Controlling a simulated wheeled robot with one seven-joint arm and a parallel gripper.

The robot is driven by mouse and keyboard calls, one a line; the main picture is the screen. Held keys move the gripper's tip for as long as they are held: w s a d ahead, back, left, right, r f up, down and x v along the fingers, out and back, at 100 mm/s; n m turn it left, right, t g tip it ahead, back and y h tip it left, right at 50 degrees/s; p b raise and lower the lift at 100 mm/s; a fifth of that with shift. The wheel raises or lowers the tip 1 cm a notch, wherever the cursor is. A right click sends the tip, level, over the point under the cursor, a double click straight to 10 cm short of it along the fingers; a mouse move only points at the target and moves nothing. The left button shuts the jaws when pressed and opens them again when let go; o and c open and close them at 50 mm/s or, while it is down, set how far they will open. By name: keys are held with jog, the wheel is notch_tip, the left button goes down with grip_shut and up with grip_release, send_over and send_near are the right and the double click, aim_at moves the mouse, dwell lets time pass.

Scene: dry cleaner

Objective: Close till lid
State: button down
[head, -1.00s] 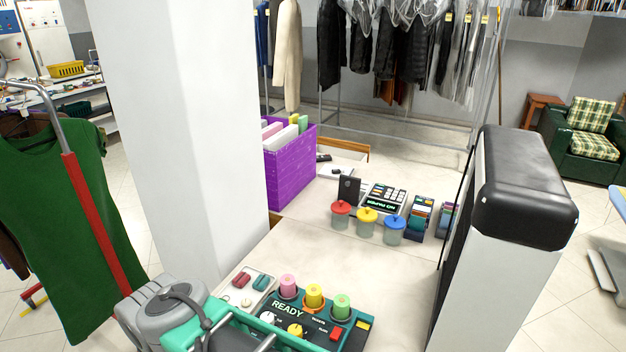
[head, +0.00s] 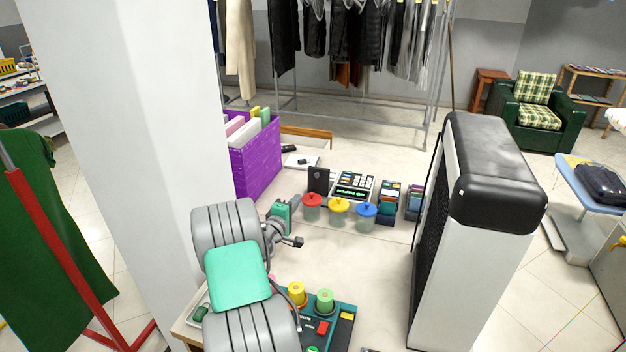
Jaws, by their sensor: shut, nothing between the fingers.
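The till (head: 353,187) stands on the far part of the counter, with a keypad and a lit green display. A dark upright panel (head: 318,181) stands at its left side; I cannot tell whether this is the lid. My arm reaches over the near counter from the bottom of the head view. My gripper (head: 297,241) is shut and empty, in front of the jars and well short of the till. Three jars with red (head: 312,200), yellow (head: 339,205) and blue (head: 366,209) lids stand in front of the till and hide its lower front.
A purple box (head: 256,165) of folders stands left of the till, beside a white pillar (head: 150,130). A tall white unit with a black top (head: 497,170) bounds the right side. Near the front lies a control panel (head: 335,322) with coloured spools. Counter right of my gripper is clear.

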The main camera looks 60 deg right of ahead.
jog(key=p, duration=0.3)
send_near(316, 176)
jog(key=d, duration=0.6)
jog(key=shift+w+d+f, duration=0.3)
jog(key=shift+d, duration=0.1)
jog(key=shift+r, duration=0.15)
